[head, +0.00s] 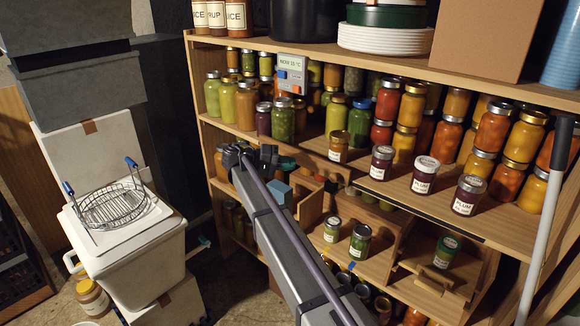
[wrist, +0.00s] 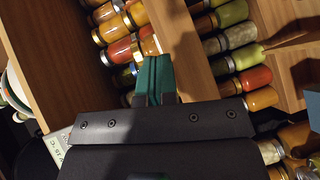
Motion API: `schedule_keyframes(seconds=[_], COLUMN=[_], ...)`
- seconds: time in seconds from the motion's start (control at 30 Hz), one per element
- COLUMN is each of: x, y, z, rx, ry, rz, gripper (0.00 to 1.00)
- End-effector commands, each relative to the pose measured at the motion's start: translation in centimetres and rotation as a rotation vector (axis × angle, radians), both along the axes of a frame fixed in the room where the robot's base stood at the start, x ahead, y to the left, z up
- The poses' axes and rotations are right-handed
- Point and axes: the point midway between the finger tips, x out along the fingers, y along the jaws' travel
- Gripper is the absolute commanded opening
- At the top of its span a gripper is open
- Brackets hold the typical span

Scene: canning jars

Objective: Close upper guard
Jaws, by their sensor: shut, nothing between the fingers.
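My gripper (head: 268,154) is in front of the middle of the shelf unit in the head view, with nothing held. In the wrist view its teal fingers (wrist: 153,78) are shut together, in front of a wooden board (wrist: 185,55) and jars. I cannot tell for sure which part is the upper guard. A black strip (head: 430,211) runs along the front edge of the upper jar shelf, at the right. A wooden board with a handle (head: 435,282) sits lower right. My arm hides part of the lower shelves. Whether my fingers touch the board is unclear.
Three plum jars (head: 423,175) stand near the upper shelf's front edge. Green-lidded jars (head: 360,240) stand on the shelf below. A small sign (head: 291,74) hangs from the top board. A white cooler (head: 130,245) with a wire basket (head: 112,206) stands left. A grey pole (head: 540,225) rises at right.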

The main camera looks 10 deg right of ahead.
Motion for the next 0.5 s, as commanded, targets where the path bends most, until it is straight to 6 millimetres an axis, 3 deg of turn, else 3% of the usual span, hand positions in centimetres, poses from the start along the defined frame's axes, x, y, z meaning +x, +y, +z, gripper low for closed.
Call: schedule_keyframes(seconds=[0.3,0.5], x=[-0.3,-2.6], y=[-7.1,-9.1], z=[-1.5,-2.3], rx=[0.001,0.001], ry=[0.001,0.001], rz=[-0.003,-0.001], gripper=[0.0,0.0])
